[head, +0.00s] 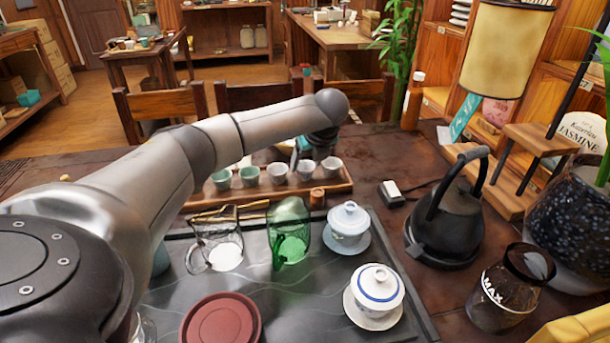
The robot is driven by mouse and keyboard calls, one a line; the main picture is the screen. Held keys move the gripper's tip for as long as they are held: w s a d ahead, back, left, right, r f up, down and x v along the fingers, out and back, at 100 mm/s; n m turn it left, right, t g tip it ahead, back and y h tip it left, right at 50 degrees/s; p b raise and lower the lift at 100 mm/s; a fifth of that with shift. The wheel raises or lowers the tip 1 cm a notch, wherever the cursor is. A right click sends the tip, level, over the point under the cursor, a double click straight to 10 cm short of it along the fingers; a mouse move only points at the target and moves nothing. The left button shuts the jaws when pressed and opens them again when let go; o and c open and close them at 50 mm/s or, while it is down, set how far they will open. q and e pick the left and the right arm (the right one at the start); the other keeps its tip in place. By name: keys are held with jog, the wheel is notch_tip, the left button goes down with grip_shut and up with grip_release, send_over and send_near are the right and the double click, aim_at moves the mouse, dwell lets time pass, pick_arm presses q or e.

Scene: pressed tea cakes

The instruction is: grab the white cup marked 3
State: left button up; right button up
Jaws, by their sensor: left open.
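A row of small cups stands in a wooden tray (340,189) behind the dark tea board. Two at the left look pale green (221,180); to their right are white cups: one (277,173), another (306,171) and the rightmost (332,168). I cannot read any number on them, so I cannot tell which is marked 3. My left arm reaches across from the left, and my left gripper (309,157) points down just above and behind the white cups. It is open; its fingertips are small and partly hidden. I see no cup held. My right gripper is out of view.
On the tea board (310,309) stand a glass pitcher (224,252), a green glass pitcher (290,245), two lidded white bowls (349,222) (376,288) and a reddish round lid (220,322). A black kettle (447,225) stands right. Table between tray and kettle is mostly clear.

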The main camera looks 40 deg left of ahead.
aim_at(305, 167)
pick_arm(q)
jog(key=shift+b+x, duration=0.4)
jog(key=shift+x, duration=1.15)
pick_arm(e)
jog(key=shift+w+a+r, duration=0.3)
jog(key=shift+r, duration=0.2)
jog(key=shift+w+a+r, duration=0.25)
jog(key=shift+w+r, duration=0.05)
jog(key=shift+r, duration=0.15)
pick_arm(q)
jog(key=shift+c, duration=0.3)
jog(key=c, duration=0.9)
jog(key=shift+r, duration=0.2)
